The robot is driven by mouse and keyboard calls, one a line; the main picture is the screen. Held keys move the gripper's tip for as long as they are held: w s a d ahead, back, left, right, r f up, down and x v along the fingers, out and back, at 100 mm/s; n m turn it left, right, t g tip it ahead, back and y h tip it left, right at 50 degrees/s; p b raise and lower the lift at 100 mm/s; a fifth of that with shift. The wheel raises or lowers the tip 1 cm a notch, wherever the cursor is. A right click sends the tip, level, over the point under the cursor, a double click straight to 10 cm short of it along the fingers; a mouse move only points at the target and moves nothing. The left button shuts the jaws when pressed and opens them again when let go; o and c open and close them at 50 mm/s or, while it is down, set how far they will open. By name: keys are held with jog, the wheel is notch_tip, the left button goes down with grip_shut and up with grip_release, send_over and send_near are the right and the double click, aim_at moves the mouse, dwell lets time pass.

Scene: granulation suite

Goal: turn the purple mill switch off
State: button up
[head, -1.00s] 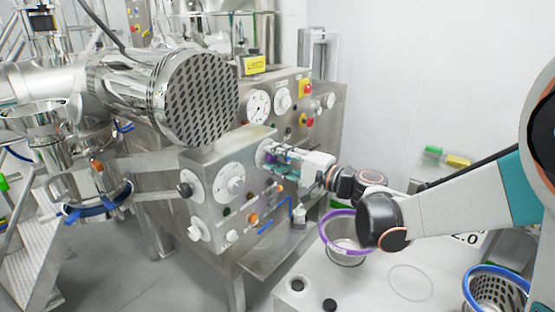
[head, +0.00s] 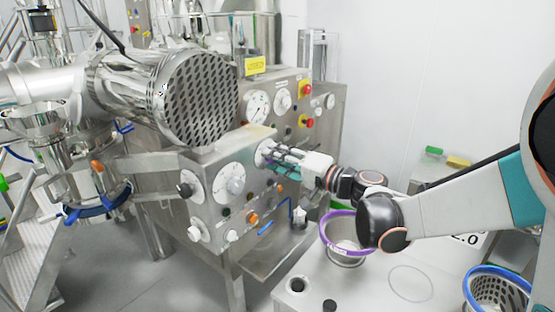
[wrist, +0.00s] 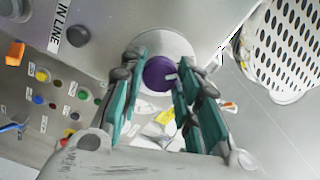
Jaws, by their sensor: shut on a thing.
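The purple mill switch (wrist: 158,73) is a round purple knob with a pale pointer mark on a round light dial plate (wrist: 172,46). In the wrist view it sits between the teal and dark fingers of my gripper (wrist: 160,80), which is shut on it. The pale mark points to the right in that view. In the head view my gripper (head: 270,153) reaches the upper right of the steel control panel (head: 205,163). Its fingers hide the knob there and cover part of the dial plate.
Other dials, an orange knob (head: 252,219) and a red button (head: 306,122) are close by on the panels. A perforated steel drum (head: 200,98) hangs at upper left. A purple-rimmed basket (head: 344,252) stands below my arm. A blue-rimmed basket (head: 497,292) is at lower right.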

jog(key=shift+s+f, duration=0.1)
jog(key=o, duration=1.1)
jog(key=shift+d, duration=0.1)
jog(key=v, duration=1.1)
jog(key=shift+s+d, duration=0.3)
